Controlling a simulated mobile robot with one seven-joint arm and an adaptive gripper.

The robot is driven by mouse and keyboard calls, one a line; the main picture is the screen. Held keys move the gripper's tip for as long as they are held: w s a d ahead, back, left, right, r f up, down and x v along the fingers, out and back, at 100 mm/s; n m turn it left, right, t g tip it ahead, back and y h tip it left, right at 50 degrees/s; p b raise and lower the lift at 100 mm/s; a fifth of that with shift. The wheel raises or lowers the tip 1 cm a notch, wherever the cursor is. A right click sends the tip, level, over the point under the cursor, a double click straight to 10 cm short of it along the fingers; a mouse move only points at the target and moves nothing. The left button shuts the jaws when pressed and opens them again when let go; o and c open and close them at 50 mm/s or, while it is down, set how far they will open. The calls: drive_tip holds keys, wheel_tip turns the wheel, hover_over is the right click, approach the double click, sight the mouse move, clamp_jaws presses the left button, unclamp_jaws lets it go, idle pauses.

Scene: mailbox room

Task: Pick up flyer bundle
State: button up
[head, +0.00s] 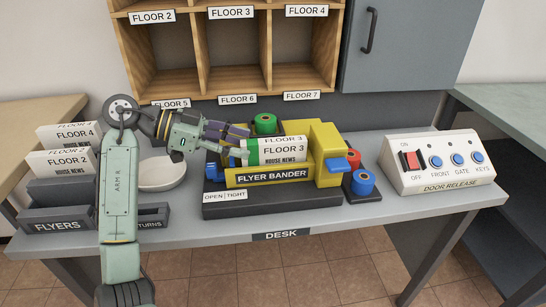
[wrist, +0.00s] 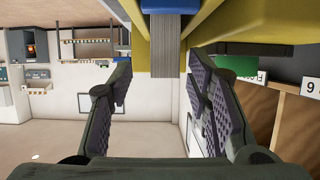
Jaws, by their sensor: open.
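The flyer bundle (head: 284,155), white and marked FLOOR 3 HOUSE NEWS, lies in the yellow and dark flyer bander (head: 269,177) on the desk. A green strip shows near its left end. My gripper (head: 239,143) is open at that left end, its fingers pointing right toward the bundle. In the wrist view my gripper (wrist: 160,78) has its fingers wide apart with nothing between the pads. A grey layered end (wrist: 168,50), apparently the bundle, shows ahead between the fingertips, under a blue part. Whether the fingers overlap the bundle's end is hard to tell.
A green roll (head: 265,123) stands behind the bundle and a blue roll (head: 363,183) at right. A white bowl (head: 161,174) and the FLYERS holder (head: 55,217) are at left. The DOOR RELEASE box (head: 437,163) is at right. Pigeonholes (head: 228,50) rise behind.

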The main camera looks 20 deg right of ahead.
sight(259, 147)
drive_tip(key=shift+w+p+x, duration=0.2)
drive_tip(key=shift+p+x, duration=0.6)
drive_tip(key=shift+x, duration=1.9)
drive_tip(key=shift+d, duration=0.1)
drive_tip(key=shift+c, duration=0.4)
clamp_jaws()
drive_tip(key=shift+r, duration=0.1)
